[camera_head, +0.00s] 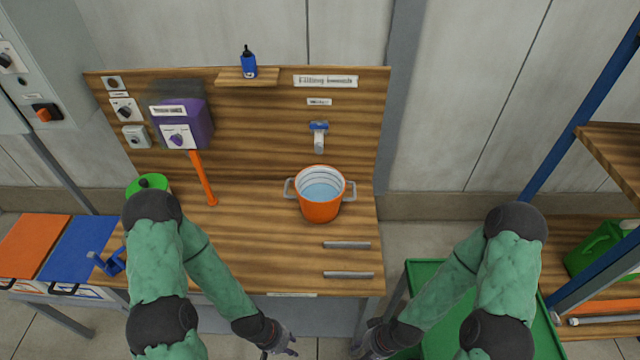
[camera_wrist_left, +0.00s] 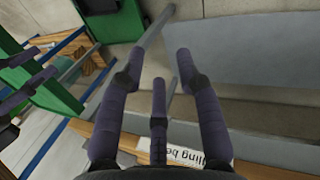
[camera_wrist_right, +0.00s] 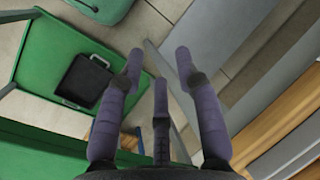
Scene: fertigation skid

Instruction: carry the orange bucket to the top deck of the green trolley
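The orange bucket (camera_head: 320,208) stands upright on the wooden filling bench, under the blue-handled tap. It has two grey side handles and pale bluish contents, likely water. The green trolley (camera_head: 428,280) stands right of the bench, partly hidden by my right arm. Its green surfaces also show in the right wrist view (camera_wrist_right: 27,62). My left gripper (camera_head: 284,348) is open and empty at the bench's front edge, below the bucket in the picture. Its spread fingers show in the left wrist view (camera_wrist_left: 158,62). My right gripper (camera_head: 362,345) is open and empty beside the trolley's left side.
The tap (camera_head: 318,138) hangs just above the bucket. An orange lever (camera_head: 203,178) and a green round object (camera_head: 147,185) are left on the bench. A shelf with a green can (camera_head: 597,245) stands at right. A black item (camera_wrist_right: 86,79) lies on a green trolley surface.

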